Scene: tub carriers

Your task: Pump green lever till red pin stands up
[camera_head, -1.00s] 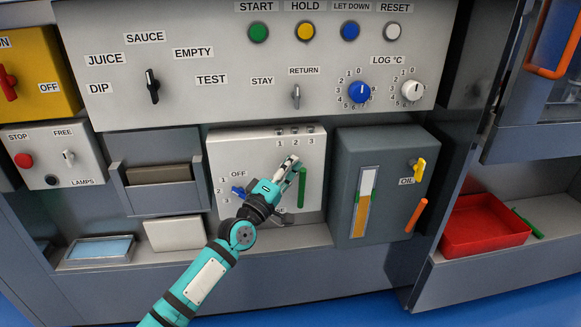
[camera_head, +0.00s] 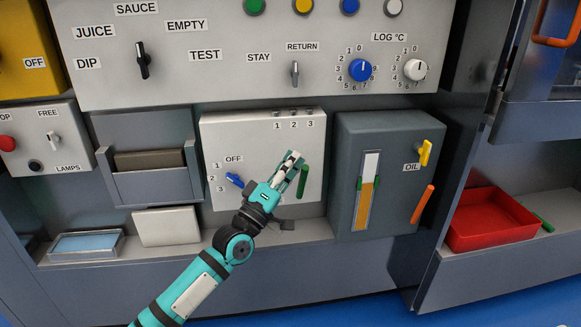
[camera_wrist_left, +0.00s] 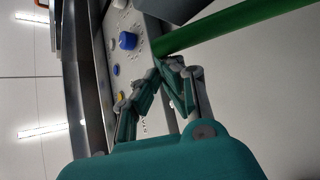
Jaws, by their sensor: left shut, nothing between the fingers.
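The green lever (camera_head: 303,182) stands out from the white panel marked OFF, 1, 2, 3 in the head view. My left gripper (camera_head: 291,158) is shut and empty just left of the lever; I cannot tell whether it touches it. In the left wrist view, the shut fingertips (camera_wrist_left: 168,68) are close to the green lever (camera_wrist_left: 235,26), which runs up to the right. Three small dark slots (camera_head: 294,112) sit above the numbers 1, 2, 3 at the panel's top. No red pin shows standing there. My right gripper is not in view.
A blue knob (camera_head: 234,180) is on the same panel, left of my gripper. A grey box (camera_head: 345,205) with a gauge, yellow tap and orange handle stands right of the lever. A red tray (camera_head: 492,232) lies farther right. A ledge runs below the panel.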

